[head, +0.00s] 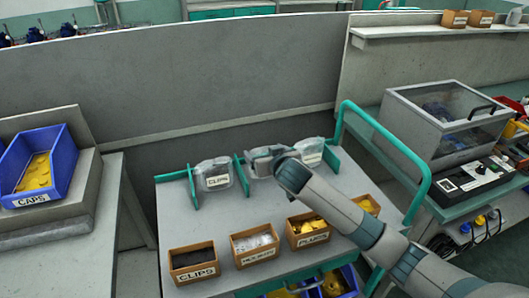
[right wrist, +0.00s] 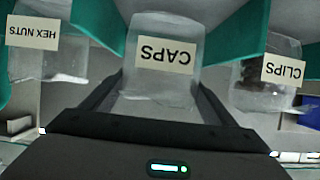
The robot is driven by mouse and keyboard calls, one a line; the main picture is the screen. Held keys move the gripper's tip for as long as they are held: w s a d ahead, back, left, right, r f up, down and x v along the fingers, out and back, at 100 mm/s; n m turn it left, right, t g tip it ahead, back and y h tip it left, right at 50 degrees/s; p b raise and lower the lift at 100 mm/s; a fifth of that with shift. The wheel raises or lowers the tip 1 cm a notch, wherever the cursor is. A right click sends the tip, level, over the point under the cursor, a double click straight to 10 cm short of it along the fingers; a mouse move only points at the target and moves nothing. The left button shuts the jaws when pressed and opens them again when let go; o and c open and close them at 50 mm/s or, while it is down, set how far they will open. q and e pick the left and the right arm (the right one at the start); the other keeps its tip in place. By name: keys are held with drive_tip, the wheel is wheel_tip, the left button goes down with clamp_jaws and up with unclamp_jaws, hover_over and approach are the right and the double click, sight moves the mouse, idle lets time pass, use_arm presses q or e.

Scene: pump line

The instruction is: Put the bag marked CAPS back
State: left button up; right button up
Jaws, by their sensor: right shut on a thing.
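The clear bag marked CAPS (right wrist: 165,62) is between the fingers of my right gripper (right wrist: 155,100) in the right wrist view, its label upside down. In the head view my right gripper (head: 268,155) is over the cart's back row and hides much of this bag (head: 259,168). The bag is between green dividers, with the CLIPS bag (head: 215,174) to its left and the HEX NUTS bag (head: 309,152) to its right. I cannot tell whether its bottom touches the cart top. My left gripper is out of view.
The cart top (head: 200,222) carries several small boxes along its front, including a CLIPS box (head: 194,265) and a PLUGS box (head: 307,232). A green rail (head: 385,140) rises at its right. A blue CAPS bin (head: 42,165) with yellow parts stands on the left table.

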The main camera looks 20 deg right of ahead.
drive_tip(key=shift+f, duration=0.2)
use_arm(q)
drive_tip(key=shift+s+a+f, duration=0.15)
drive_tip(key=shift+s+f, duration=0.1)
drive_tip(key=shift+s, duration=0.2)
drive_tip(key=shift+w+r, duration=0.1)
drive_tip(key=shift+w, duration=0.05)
use_arm(e)
drive_tip(key=shift+f, duration=0.1)
drive_tip(key=o, duration=1.1)
drive_tip(key=shift+c, duration=0.2)
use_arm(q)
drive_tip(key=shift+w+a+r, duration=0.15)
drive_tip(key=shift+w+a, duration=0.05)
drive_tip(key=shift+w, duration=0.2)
